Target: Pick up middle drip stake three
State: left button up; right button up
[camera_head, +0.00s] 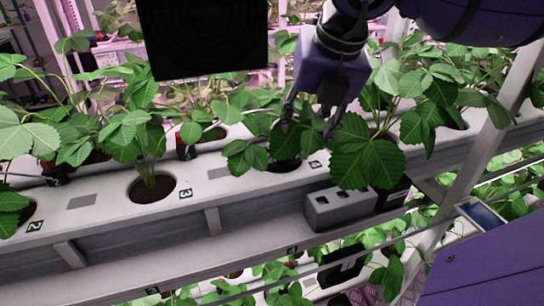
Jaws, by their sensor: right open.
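My right gripper (313,112) points down from the top, its fingers apart among the leaves of a strawberry plant. That plant grows from a dark round hole (284,164) in the white planter trough (105,218). Leaves partly cover the fingertips, and I see nothing clearly between them. The label 3 (185,194) lies on the trough beside another soil-filled hole (152,187) to the left. I cannot make out a drip stake for certain; foliage and the gripper may hide it. My left gripper is not in view.
A grey box with sockets (340,208) sits at the trough's front, below the gripper. A slanted metal post (466,180) stands to the right. Leafy plants crowd the trough, and a lower planted row shows beneath. A black panel covers the top middle.

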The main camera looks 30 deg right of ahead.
aim_at(295, 147)
jog(key=shift+w+d+f, duration=0.2)
jog(key=shift+w+f, duration=0.1)
jog(key=shift+f, duration=0.25)
jog(key=shift+w+d+f, duration=0.2)
jog(key=shift+w+f, duration=0.1)
jog(key=shift+f, duration=0.2)
jog(key=x, duration=0.5)
jog(key=shift+s+a, duration=0.1)
jog(key=shift+a, duration=0.05)
jog(key=c, duration=0.9)
